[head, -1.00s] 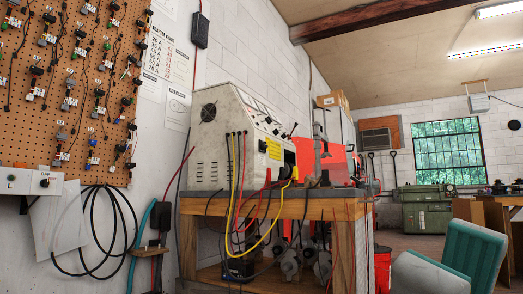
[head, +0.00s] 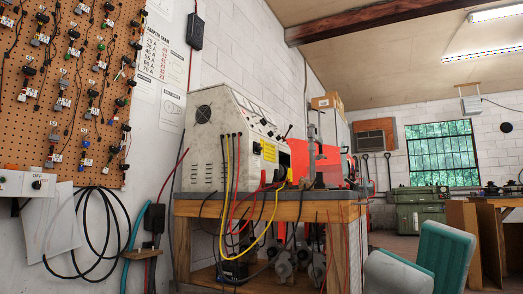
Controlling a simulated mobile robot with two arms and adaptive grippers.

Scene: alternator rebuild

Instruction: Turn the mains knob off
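The mains knob (head: 37,184) is a small dark knob on a pale control box (head: 14,184) fixed to the wall at the far left of the head view. The word OFF is printed just above the knob. I cannot make out which way its pointer is turned. My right gripper (head: 424,264) seems to be the teal and pale grey parts at the lower right, cut off by the bottom edge. It is far from the knob, and I cannot tell whether it is open or shut. My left gripper is not in view.
A pegboard (head: 107,68) with several corded adapters hangs above the box. A test machine (head: 209,148) with coloured leads stands on a wooden bench (head: 338,211) to the right.

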